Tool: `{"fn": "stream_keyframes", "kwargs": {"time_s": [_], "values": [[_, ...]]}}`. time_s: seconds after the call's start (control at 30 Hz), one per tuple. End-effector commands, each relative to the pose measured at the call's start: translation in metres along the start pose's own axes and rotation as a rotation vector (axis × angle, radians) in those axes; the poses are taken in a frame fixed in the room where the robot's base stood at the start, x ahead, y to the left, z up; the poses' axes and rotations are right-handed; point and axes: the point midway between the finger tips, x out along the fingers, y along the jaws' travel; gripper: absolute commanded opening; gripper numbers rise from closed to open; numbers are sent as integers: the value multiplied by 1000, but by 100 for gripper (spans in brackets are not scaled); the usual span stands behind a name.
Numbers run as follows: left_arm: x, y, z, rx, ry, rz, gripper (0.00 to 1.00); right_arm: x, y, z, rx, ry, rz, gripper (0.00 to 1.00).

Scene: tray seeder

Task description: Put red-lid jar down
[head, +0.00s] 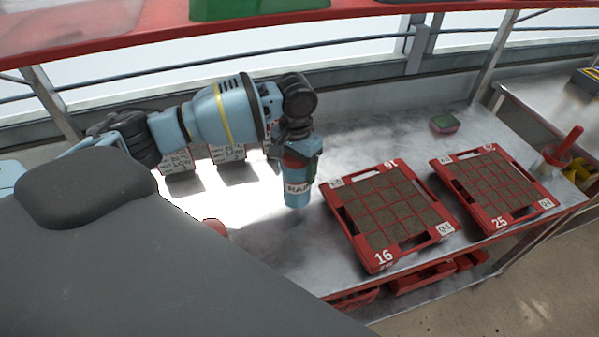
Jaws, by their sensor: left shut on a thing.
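The red-lid jar (297,199) has a blue-grey body and a pale label with dark letters. Its red top shows just under the fingers. It is upright, left of the nearer seed tray and apart from it. My left gripper (301,158) is shut on the jar near its top, pointing down. I cannot tell whether the jar's base touches the table (262,264). My right gripper is not in view.
Two red trays with soil cells, numbered 16 (376,259) and 25 (497,224), lie to the right. A red-handled tool in a container (557,153) is far right.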

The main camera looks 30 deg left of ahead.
Motion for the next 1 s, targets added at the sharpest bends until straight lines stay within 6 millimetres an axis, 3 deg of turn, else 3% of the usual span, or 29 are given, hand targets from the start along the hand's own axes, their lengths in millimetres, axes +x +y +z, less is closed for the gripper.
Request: {"fn": "stream_keyframes", "kwargs": {"time_s": [0.27, 0.57, 0.97, 1.0], "values": [[-2, -1, -9, -2, 5, 1, 24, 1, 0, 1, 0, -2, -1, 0], [33, -1, -10, -1, 4, -1, 24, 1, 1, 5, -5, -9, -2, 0], [36, -1, -10, -1, 6, 0, 24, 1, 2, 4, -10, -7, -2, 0], [37, -1, -9, 0, 3, -1, 75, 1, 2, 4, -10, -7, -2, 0]]}}
